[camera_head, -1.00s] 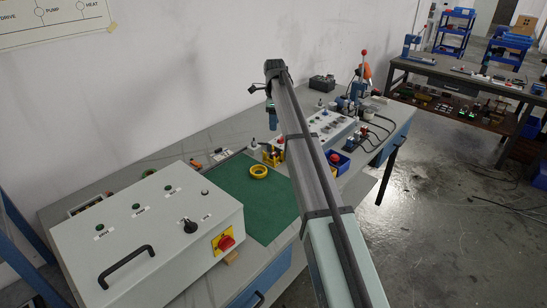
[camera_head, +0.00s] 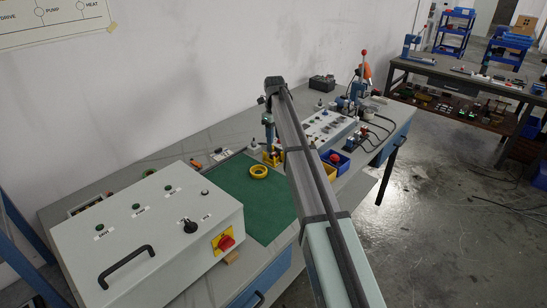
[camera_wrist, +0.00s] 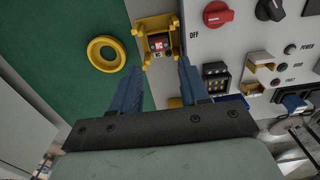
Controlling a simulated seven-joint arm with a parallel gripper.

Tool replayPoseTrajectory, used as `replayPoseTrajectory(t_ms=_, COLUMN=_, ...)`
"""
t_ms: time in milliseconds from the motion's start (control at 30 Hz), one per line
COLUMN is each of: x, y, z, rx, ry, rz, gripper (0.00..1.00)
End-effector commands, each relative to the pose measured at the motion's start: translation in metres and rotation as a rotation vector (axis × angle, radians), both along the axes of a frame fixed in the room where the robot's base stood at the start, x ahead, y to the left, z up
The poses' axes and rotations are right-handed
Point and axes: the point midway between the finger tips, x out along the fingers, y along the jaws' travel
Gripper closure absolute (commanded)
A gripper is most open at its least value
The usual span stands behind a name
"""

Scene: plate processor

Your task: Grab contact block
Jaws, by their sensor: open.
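A small black, red and white block, which looks like the contact block (camera_wrist: 158,42), sits in a yellow holder (camera_wrist: 142,27) near the top of the wrist view. In the head view the yellow holder (camera_head: 272,157) stands at the mat's far edge; the block is too small to make out there. My gripper (camera_wrist: 160,64) is open with two blue fingers pointing toward the holder. The block lies between the lines of the fingers, just beyond their tips, and nothing is held. In the head view my gripper (camera_head: 269,132) hangs just above the holder.
A yellow ring (camera_wrist: 106,53) lies on the green mat (camera_head: 245,205) left of the holder. A light panel with a red knob (camera_wrist: 217,14) is close on the right. A large grey control box (camera_head: 150,235) stands front left. A blue bin (camera_head: 336,162) sits right of my arm.

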Motion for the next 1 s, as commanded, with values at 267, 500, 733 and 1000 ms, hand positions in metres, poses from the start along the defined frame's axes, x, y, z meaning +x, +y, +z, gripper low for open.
replayPoseTrajectory(t_ms=267, x=0.000, y=0.000, z=-0.027, rx=0.000, ry=0.000, rz=0.001, gripper=0.55)
replayPoseTrajectory(t_ms=500, x=0.003, y=0.004, z=-0.045, rx=0.000, ry=0.000, rz=0.001, gripper=0.55)
replayPoseTrajectory(t_ms=733, x=0.005, y=0.006, z=-0.074, rx=0.000, ry=0.000, rz=0.001, gripper=0.55)
replayPoseTrajectory(t_ms=1000, x=0.005, y=0.006, z=-0.078, rx=0.000, ry=-0.001, rz=0.001, gripper=0.55)
